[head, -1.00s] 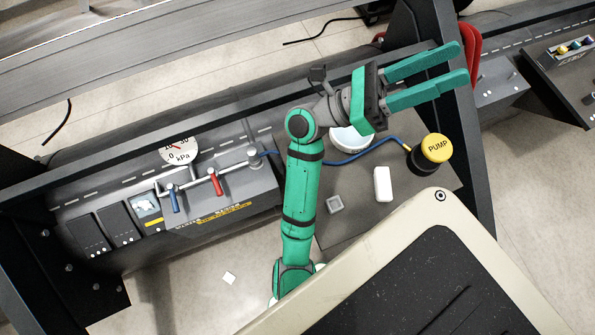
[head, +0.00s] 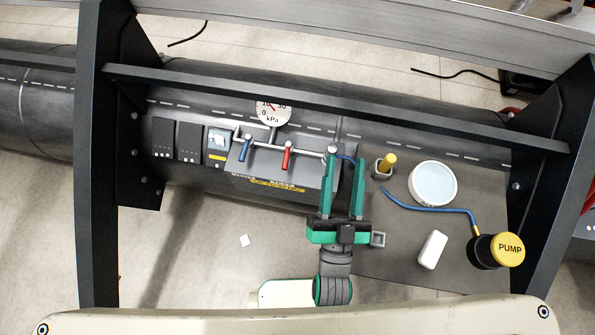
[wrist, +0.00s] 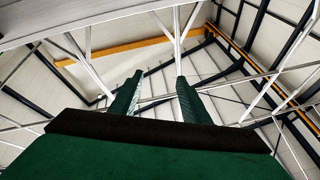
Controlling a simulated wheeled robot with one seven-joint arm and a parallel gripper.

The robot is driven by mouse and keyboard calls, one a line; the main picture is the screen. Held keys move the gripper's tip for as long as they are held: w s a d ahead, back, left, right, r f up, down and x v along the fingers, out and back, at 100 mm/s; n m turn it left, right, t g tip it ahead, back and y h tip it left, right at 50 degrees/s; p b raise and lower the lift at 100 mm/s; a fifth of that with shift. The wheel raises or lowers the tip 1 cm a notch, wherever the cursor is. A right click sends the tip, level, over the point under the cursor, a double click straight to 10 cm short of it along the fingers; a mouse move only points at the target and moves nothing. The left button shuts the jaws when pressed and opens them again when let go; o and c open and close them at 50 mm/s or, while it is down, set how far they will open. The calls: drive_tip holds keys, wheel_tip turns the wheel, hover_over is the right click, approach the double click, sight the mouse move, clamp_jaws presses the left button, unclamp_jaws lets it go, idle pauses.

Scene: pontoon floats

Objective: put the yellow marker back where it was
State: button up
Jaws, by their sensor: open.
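The yellow marker (head: 388,160) stands nearly upright in a small grey square holder (head: 383,172) on the dark mat, left of the white bowl. A second grey square holder (head: 379,239) sits closer to me, just right of my gripper's base, and looks empty. My gripper (head: 343,164) is open and empty, its fingers pointing away from me, left of the marker and apart from it in the picture. The wrist view shows the two fingers (wrist: 155,98) spread with nothing between them.
A panel with a blue lever (head: 246,150), a red lever (head: 287,158) and a gauge (head: 272,110) is on the left. A blue hose (head: 430,207) runs to the pump (head: 497,250). A white bowl (head: 433,184) and white block (head: 433,249) are on the mat. A dark rail (head: 400,118) crosses behind.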

drive_tip(key=s+a+f+n+g+y, duration=0.3)
drive_tip(key=s+a+f+n+g, duration=0.2)
drive_tip(key=s+a+f, duration=0.5)
wheel_tip(320, 180, down, 4)
drive_tip(key=shift+s+a+r+g, duration=0.25)
drive_tip(key=shift+s+a+g, duration=0.1)
drive_tip(key=shift+s+g, duration=0.7)
drive_tip(key=shift+w, duration=0.1)
